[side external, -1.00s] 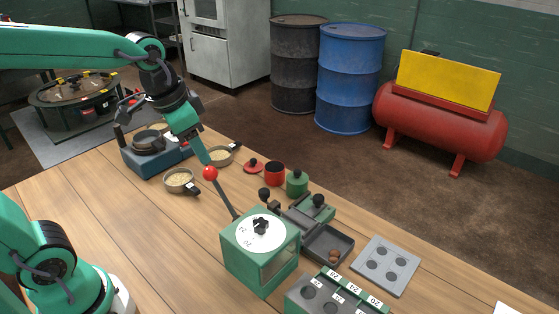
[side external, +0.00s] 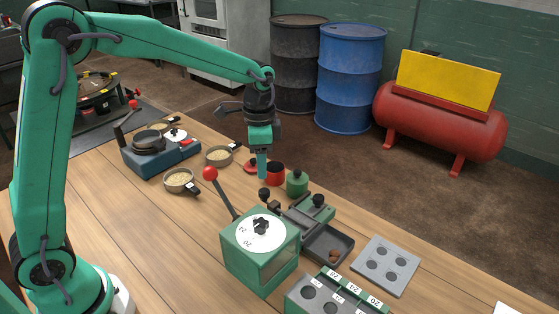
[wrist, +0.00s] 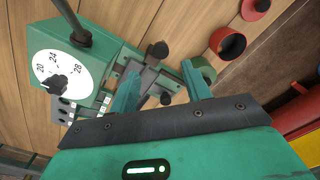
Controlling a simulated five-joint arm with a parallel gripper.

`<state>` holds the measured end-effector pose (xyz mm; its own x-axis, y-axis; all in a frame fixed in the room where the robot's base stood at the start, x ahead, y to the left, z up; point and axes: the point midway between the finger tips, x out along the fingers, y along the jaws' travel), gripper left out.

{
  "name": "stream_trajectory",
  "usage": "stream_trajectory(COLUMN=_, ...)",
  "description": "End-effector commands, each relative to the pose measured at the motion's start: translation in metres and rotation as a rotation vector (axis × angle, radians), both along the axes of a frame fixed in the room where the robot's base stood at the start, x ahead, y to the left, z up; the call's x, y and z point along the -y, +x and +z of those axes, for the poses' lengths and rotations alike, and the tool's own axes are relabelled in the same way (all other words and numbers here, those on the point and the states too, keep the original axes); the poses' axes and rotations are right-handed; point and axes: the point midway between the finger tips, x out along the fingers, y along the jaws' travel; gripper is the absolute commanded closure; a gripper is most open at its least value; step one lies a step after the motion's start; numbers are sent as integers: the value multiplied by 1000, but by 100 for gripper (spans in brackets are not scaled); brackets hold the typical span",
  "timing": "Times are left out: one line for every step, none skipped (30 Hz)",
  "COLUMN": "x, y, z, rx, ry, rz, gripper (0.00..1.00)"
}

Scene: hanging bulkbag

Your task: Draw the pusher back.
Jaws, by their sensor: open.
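The green machine (side external: 260,255) has a white dial (side external: 262,233) and a lever with a red ball (side external: 210,173). Beside it runs a grey-green slide channel (side external: 305,216) with a black knob (side external: 264,193) at its far end and another black knob (side external: 318,200) at its side. Which knob belongs to the pusher is unclear. My gripper (side external: 262,172) is open and empty, pointing down above and behind the far knob. In the wrist view both fingers (wrist: 160,88) stand apart, with the far knob (wrist: 160,49) and the side knob (wrist: 165,98) showing beyond them.
A red cup (side external: 276,174) and a green canister (side external: 297,183) stand close by my gripper. A grey plate with holes (side external: 386,265) lies to the right. Pans of grain (side external: 180,180) sit left.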

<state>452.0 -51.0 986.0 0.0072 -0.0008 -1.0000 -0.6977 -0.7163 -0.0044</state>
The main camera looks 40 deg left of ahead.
Motion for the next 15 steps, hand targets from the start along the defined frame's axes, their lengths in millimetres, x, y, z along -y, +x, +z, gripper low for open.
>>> stream_trajectory(x=1, y=2, z=-3, rx=-4, ry=0, rz=-8, gripper=52)
stream_trajectory(x=1, y=3, z=-3, rx=-6, ry=1, rz=-11, gripper=52)
stream_trajectory(x=1, y=3, z=-4, rx=-7, ry=1, rz=-13, gripper=52)
stream_trajectory(x=2, y=3, z=-4, rx=-8, ry=1, rz=-14, gripper=52)
stream_trajectory(x=2, y=4, z=-5, rx=-8, ry=1, rz=-15, gripper=52)
stream_trajectory(x=2, y=4, z=-5, rx=-8, ry=1, rz=-15, gripper=52)
stream_trajectory(x=2, y=4, z=-5, rx=-8, ry=1, rz=-15, gripper=52)
stream_trajectory(x=2, y=3, z=-5, rx=-8, ry=1, rz=-15, gripper=52)
stream_trajectory(x=2, y=3, z=-5, rx=-8, ry=1, rz=-15, gripper=52)
stream_trajectory(x=1, y=3, z=-6, rx=-8, ry=1, rz=-14, gripper=52)
stream_trajectory(x=2, y=3, z=-7, rx=-8, ry=1, rz=-14, gripper=52)
stream_trajectory(x=1, y=3, z=-8, rx=-8, ry=1, rz=-14, gripper=52)
stream_trajectory(x=1, y=3, z=-10, rx=-8, ry=1, rz=-14, gripper=52)
stream_trajectory(x=1, y=3, z=-12, rx=-8, ry=1, rz=-14, gripper=52)
stream_trajectory(x=1, y=3, z=-15, rx=-9, ry=1, rz=-14, gripper=52)
